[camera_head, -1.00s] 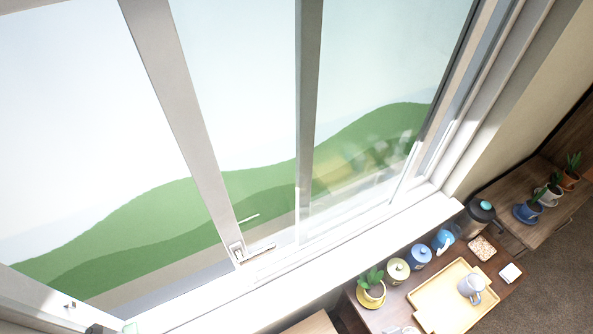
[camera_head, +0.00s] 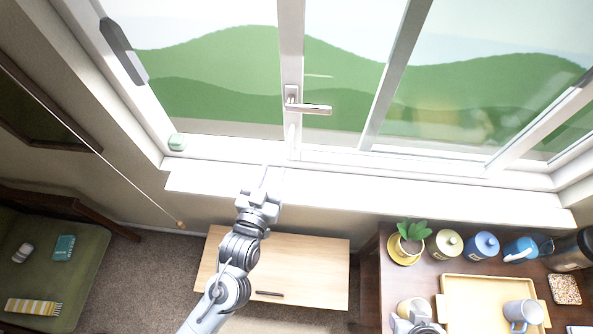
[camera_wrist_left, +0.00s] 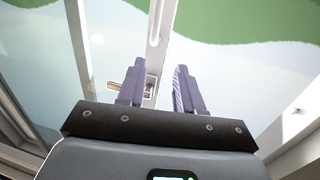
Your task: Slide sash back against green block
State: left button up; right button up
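The sliding sash (camera_head: 291,60) is seen by its near upright stile, which carries a silver lever handle (camera_head: 316,108). The green block (camera_head: 177,142) sits in the lower left corner of the window frame, with a wide gap between it and the stile. My left gripper (camera_head: 264,178) is below the handle, in front of the sill. In the left wrist view its two purple fingers (camera_wrist_left: 160,88) are spread apart, and the handle (camera_wrist_left: 122,88) shows beyond them, partly covered by the left finger. My right arm shows only at the bottom edge; its finger state is unclear.
The white sill (camera_head: 370,194) is clear. A potted plant (camera_head: 411,238), a yellow-green jar (camera_head: 448,243), a blue jar (camera_head: 484,246) and a tray (camera_head: 478,284) stand on the right cabinet. A wooden cabinet (camera_head: 310,260) is below the sill. A cord (camera_head: 110,155) hangs at left.

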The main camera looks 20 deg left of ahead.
aim_at(290, 145)
pick_arm(q)
jog(key=shift+t, duration=0.3)
jog(key=w, duration=0.4)
jog(key=w+f+b, duration=0.1)
jog(key=w, duration=0.3)
jog(key=w+f+b, duration=0.1)
jog(key=w, duration=0.3)
jog(key=shift+w+d+f, duration=0.15)
jog(key=shift+d+f, duration=0.05)
pick_arm(e)
notch_tip(290, 145, down, 4)
jog(key=shift+w+a+r, duration=0.1)
jog(key=shift+a+r, duration=0.05)
pick_arm(q)
jog(key=shift+c, duration=0.3)
grip_shut()
pick_arm(e)
jog(key=shift+a, duration=0.15)
